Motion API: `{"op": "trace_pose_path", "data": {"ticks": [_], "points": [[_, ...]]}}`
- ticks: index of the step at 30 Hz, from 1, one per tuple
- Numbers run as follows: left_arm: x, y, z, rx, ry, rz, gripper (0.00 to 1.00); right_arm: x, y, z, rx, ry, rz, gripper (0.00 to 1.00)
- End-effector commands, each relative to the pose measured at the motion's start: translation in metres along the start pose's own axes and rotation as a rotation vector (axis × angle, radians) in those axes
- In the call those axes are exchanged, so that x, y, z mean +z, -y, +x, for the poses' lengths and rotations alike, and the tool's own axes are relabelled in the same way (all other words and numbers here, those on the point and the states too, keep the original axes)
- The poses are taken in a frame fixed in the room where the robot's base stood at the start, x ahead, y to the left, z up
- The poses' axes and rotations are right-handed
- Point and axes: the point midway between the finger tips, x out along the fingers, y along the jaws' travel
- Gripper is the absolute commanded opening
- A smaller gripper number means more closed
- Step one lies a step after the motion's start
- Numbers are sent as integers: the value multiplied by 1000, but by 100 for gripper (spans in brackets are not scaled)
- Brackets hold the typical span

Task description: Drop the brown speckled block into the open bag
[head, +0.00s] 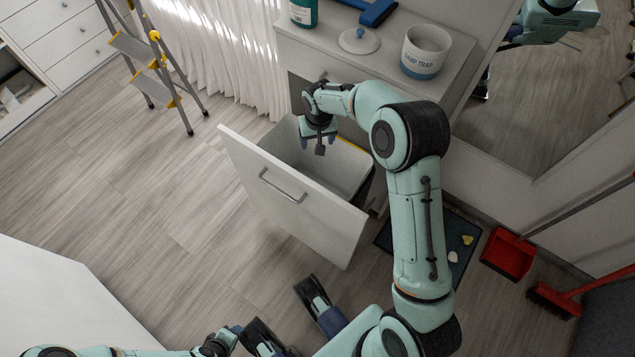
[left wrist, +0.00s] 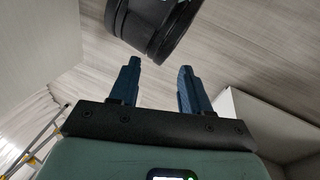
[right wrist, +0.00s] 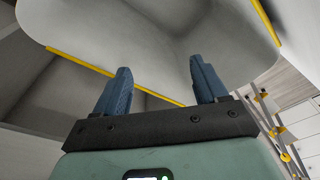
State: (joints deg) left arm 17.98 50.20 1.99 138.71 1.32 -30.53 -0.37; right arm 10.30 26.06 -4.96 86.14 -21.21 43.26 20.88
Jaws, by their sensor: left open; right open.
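The open bag (head: 345,165) is a grey liner with a yellow edge, inside the pulled-out drawer (head: 290,225). My right gripper (head: 318,142) points down over the drawer opening. In the right wrist view its fingers (right wrist: 160,65) are apart and empty, with the grey bag (right wrist: 150,25) and its yellow edge beyond them. I see no brown speckled block in any view; part of the bag's inside is hidden by my right arm and the drawer front. My left gripper is low at the bottom of the head view; in the left wrist view its fingers (left wrist: 160,66) are apart and empty.
A stepladder (head: 150,65) stands at upper left. A red dustpan (head: 508,254) lies right of a dark mat (head: 435,235). Floor left of the drawer is clear.

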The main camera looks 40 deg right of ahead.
Motion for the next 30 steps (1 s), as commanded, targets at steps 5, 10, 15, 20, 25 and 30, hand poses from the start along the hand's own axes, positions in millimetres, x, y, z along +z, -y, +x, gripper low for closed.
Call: {"op": "trace_pose_path", "data": {"ticks": [5, 10, 15, 20, 25, 30], "points": [[16, -5, -14, 3, 47, 4, 47, -1, 1, -47, -3, -6, 0, 72], [28, -8, -22, 5, 82, 7, 47, -1, 0, -80, -2, -3, 0, 72], [35, -9, -26, 5, 102, 9, 47, 0, 0, -98, -1, -2, -1, 72], [37, -9, -27, 5, 109, 9, 47, 0, 0, -102, 0, 0, 0, 72], [37, -9, -27, 5, 109, 9, 47, 0, 0, -102, 0, 0, 0, 72], [37, -9, -27, 5, 109, 9, 47, 0, 0, -102, 0, 0, 0, 72]]}}
